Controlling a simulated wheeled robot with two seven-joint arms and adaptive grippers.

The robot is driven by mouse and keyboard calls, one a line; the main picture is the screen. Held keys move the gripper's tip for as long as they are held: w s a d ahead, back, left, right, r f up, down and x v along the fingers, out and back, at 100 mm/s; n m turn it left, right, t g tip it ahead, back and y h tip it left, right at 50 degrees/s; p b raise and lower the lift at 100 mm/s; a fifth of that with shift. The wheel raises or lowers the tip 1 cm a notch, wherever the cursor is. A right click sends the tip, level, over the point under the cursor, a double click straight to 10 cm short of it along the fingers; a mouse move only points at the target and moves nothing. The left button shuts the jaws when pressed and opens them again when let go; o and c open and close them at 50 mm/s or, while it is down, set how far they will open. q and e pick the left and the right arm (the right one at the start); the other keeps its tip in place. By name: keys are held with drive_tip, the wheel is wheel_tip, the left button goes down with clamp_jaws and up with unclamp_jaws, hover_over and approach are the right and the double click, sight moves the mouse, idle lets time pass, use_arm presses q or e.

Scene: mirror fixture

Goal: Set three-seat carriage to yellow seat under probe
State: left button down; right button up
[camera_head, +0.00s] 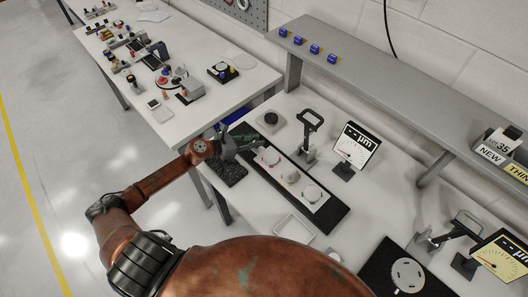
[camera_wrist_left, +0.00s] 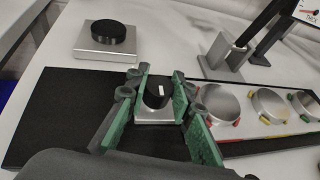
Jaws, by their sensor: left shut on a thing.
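The three-seat carriage (camera_head: 290,177) is a pale plate with three round seats on a long black base (camera_head: 330,217). In the left wrist view, its seats bear red marks (camera_wrist_left: 222,100), yellow marks (camera_wrist_left: 270,105) and green marks (camera_wrist_left: 305,104), from left to right. My left gripper (camera_head: 245,146) is at the carriage's left end. Its green fingers (camera_wrist_left: 160,92) are shut on a black knob with a white mark (camera_wrist_left: 158,98) on a silver block. The probe stand (camera_head: 308,153) rises behind the carriage; its tip is too small to place over a seat. My right gripper is out of view.
A gauge (camera_head: 355,145) stands behind the carriage. A silver block with a black disc (camera_wrist_left: 106,38) lies behind the base. A white tray (camera_head: 293,229) lies in front. Another stand, gauge (camera_head: 502,254) and round plate (camera_head: 407,275) are at the right. A grey shelf (camera_head: 390,88) runs behind.

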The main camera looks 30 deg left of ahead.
use_arm(q)
drive_tip(key=shift+w+a+f+b, duration=0.1)
drive_tip(key=shift+w+a+b, duration=0.1)
drive_tip(key=shift+a+b, duration=0.25)
drive_tip(key=shift+w+a+f+b, duration=0.15)
drive_tip(key=shift+a+b, duration=0.1)
drive_tip(key=shift+a, duration=0.4)
drive_tip(key=shift+w+a+r, duration=0.1)
drive_tip(key=shift+a+r, duration=0.05)
drive_tip(key=shift+a, duration=0.2)
drive_tip(key=shift+r, duration=0.1)
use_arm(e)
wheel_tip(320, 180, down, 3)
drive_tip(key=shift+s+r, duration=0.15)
use_arm(q)
drive_tip(key=c, duration=1.7)
unclamp_jaws()
drive_tip(key=shift+o, duration=0.2)
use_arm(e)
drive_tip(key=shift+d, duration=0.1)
